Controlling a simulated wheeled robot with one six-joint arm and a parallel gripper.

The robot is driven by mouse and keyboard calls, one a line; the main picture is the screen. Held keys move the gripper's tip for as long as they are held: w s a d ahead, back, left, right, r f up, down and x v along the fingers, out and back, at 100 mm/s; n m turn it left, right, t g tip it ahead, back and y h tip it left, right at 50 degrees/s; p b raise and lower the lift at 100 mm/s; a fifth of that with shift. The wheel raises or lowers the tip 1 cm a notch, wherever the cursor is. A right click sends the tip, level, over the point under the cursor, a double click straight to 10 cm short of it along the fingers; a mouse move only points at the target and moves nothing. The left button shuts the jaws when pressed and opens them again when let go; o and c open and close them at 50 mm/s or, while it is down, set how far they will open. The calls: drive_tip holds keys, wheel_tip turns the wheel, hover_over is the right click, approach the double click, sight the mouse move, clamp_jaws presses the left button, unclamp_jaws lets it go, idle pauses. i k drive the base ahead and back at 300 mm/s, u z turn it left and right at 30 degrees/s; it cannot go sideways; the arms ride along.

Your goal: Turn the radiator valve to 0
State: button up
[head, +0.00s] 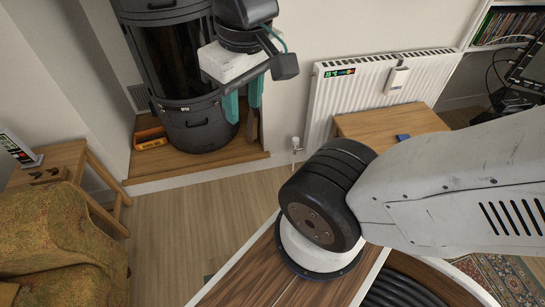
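The radiator valve (296,143) is a small white knob on a pipe at the lower left corner of the white radiator (325,108). Its number marks are too small to read. A small green display (339,72) sits on the radiator's upper left. My gripper (243,108) points down in front of the dark stove, with its two teal fingers apart and nothing seen between them. In the picture it is to the left of and above the valve, and not touching it.
The black cylindrical stove (195,120) stands on a wooden base beside an orange box (150,139). A wooden table (390,122) stands before the radiator. A covered armchair (60,245) and side table (75,158) are at left. Floor (180,225) between is clear.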

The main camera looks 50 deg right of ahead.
sight(295, 141)
drive_tip(key=u, duration=0.65)
drive_tip(key=k, duration=0.85)
drive_tip(key=u, duration=0.65)
drive_tip(key=i, duration=1.1)
drive_tip(key=z, duration=0.8)
drive_tip(key=i, duration=0.75)
drive_tip(key=z, duration=1.6)
drive_tip(key=i, duration=0.95)
drive_tip(key=z, duration=0.2)
